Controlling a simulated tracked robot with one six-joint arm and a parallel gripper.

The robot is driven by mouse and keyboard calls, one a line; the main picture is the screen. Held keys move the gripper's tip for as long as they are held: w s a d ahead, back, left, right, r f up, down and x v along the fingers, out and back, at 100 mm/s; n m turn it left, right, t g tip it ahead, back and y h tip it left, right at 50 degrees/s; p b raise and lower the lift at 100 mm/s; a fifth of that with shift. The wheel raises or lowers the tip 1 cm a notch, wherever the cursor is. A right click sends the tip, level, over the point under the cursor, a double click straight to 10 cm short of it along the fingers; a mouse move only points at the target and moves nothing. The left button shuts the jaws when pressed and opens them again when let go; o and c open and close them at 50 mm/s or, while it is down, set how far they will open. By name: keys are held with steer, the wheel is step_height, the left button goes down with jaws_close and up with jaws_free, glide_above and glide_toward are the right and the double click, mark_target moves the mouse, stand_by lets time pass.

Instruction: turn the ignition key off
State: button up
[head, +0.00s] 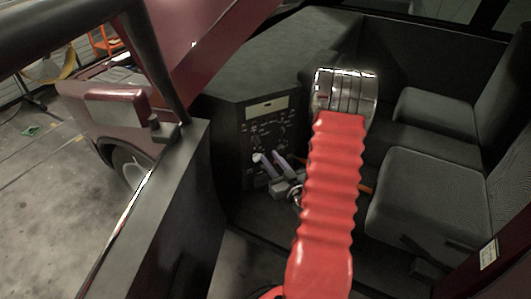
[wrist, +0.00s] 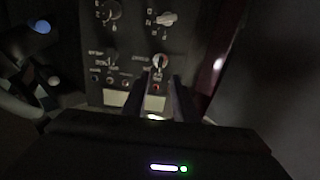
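A dark control panel (head: 268,125) with several knobs stands in the vehicle cab. It fills the upper middle of the wrist view (wrist: 125,60). A round knob with a pale upright bar (wrist: 160,62), possibly the ignition key, sits low on the panel. I cannot tell for sure which control is the ignition key. My gripper (head: 269,160) points at the panel's lower part. In the wrist view its two fingers (wrist: 162,82) stand apart, one on each side below this knob, with nothing visibly held. Whether they touch the panel cannot be told.
A red button (wrist: 156,87) and pale labels (wrist: 115,98) lie low on the panel. Other knobs (wrist: 166,18) sit above. A steering wheel (wrist: 15,105) is at the left. Grey seats (head: 425,195) stand right of my arm. The door sill (head: 150,215) is at the left.

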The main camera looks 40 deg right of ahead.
steer(key=v, duration=0.5)
steer(key=shift+f, duration=0.1)
stand_by(0.5)
steer(key=s+d+f+m+g+y, duration=0.1)
steer(key=s+f+g, duration=0.3)
steer(key=f+g, duration=0.25)
steer(key=s+f+m+g, duration=0.1)
steer(key=s+f+g, duration=0.35)
steer(key=f, duration=0.35)
steer(key=s+a+r+n+y, duration=0.2)
steer(key=a+r+n+y, duration=0.1)
steer(key=a+r, duration=3.1)
steer(key=shift+s+a+r+n+g+y, duration=0.3)
steer(key=shift+s+a+r+n+g, duration=0.1)
steer(key=shift+r+n, duration=0.45)
